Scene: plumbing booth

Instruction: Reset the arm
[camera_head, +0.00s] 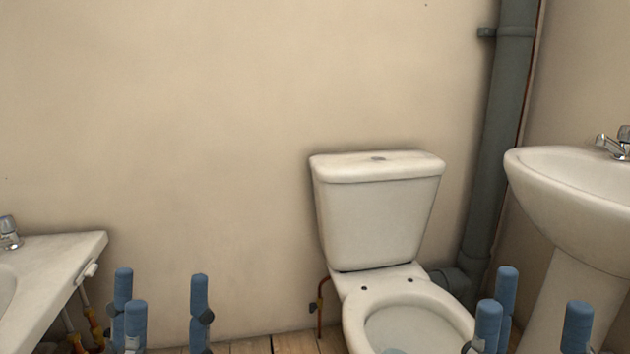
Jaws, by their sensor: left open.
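My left gripper (164,305) points up at the bottom left, with its blue fingers spread apart. Nothing is between them. My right gripper (536,314) points up at the bottom right, also with its blue fingers spread apart and nothing between them. Its fingers overlap the right edge of the toilet and the sink pedestal in the picture. The lower parts of both grippers and both arms are cut off by the bottom edge.
A white toilet (378,215) stands against the beige wall. A pedestal sink (575,190) is at the right, and a white basin (60,265) is at the lower left. A grey waste pipe (498,130) runs up the corner. Wooden floor (295,343) shows between the grippers.

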